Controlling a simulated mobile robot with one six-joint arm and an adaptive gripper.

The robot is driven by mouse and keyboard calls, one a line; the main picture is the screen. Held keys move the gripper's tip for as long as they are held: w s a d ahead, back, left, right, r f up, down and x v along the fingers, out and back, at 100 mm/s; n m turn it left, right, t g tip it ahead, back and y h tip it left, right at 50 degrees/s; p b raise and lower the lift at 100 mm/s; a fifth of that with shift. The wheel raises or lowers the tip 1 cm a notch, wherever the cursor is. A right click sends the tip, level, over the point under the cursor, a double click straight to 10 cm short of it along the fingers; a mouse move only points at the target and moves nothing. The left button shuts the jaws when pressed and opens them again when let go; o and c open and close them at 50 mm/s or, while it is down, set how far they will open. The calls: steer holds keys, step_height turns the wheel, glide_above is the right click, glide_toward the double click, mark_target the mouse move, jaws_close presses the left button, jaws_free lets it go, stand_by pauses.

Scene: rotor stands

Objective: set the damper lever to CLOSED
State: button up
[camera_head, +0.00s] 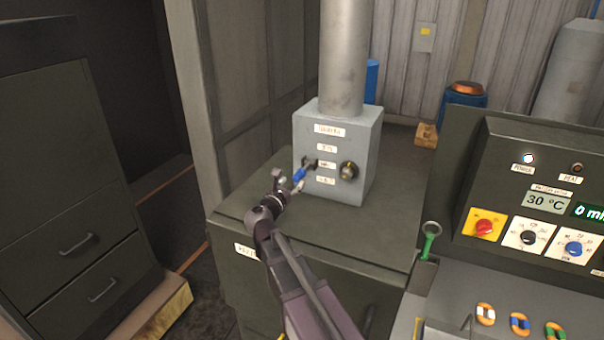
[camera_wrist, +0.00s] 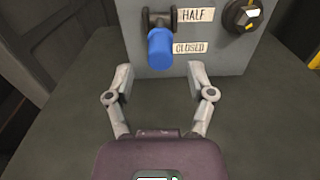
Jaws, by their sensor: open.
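The damper lever has a blue grip (camera_wrist: 160,48) on a dark pivot at the front of a grey damper box (camera_head: 346,122). In the head view the blue grip (camera_head: 299,174) points out from the box toward my gripper. In the wrist view the lever's pivot is level with the HALF label (camera_wrist: 196,15), and the CLOSED label (camera_wrist: 189,48) is just below, beside the grip. My gripper (camera_wrist: 162,82) is open and empty, its two fingers spread either side of and just short of the blue grip. The head view shows my gripper (camera_head: 288,183) close to the lever.
A black and yellow knob (camera_wrist: 242,15) sits right of the lever. A metal duct (camera_head: 344,55) rises from the box. The dark cabinet top (camera_head: 250,205) under the box is mostly clear. A control console (camera_head: 540,200) and a green-handled tool (camera_head: 429,240) are at the right.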

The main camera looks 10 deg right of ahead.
mark_target(301, 170)
steer(key=shift+x, duration=3.45)
jaws_close()
